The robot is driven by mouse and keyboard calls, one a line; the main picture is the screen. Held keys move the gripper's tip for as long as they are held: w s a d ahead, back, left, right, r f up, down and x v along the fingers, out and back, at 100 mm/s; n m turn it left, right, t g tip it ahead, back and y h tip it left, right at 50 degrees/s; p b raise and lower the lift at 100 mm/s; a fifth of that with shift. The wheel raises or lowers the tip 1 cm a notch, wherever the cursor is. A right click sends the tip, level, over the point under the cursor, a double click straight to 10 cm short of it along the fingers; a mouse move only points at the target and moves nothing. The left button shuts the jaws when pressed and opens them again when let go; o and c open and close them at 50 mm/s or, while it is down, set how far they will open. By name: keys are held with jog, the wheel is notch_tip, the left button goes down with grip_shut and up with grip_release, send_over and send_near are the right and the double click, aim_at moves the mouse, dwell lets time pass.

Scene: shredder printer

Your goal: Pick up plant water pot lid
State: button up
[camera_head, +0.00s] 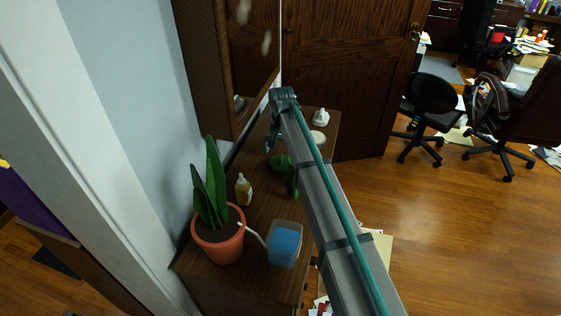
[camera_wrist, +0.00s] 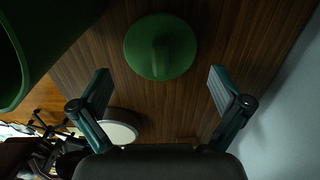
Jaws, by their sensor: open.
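The green round lid (camera_wrist: 172,62) with a raised handle lies flat on the wooden cabinet top, in the upper middle of the wrist view. In the head view my gripper (camera_head: 271,143) is partly hidden by my arm. A larger green pot (camera_wrist: 14,65) stands at the left of the wrist view; in the head view my arm partly hides it.
The cabinet top (camera_head: 262,200) also holds a potted plant (camera_head: 219,240), a yellowish bottle (camera_head: 243,190), a clear-and-blue container (camera_head: 285,245) and a white bottle (camera_head: 320,117). A white round item (camera_wrist: 122,130) lies near my left finger in the wrist view. A wall (camera_wrist: 285,125) is at right there.

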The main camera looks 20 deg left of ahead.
aim_at(281, 155)
jog(key=shift+f, duration=1.25)
jog(key=c, duration=1.1)
jog(key=shift+s, duration=0.1)
jog(key=c, duration=0.3)
jog(key=shift+f, duration=0.1)
jog(key=shift+c, duration=0.6)
jog(key=shift+r, duration=0.5)
grip_shut()
notch_tip(281, 155, up, 9)
jog(key=shift+r+b, duration=0.15)
jog(key=shift+b, duration=0.95)
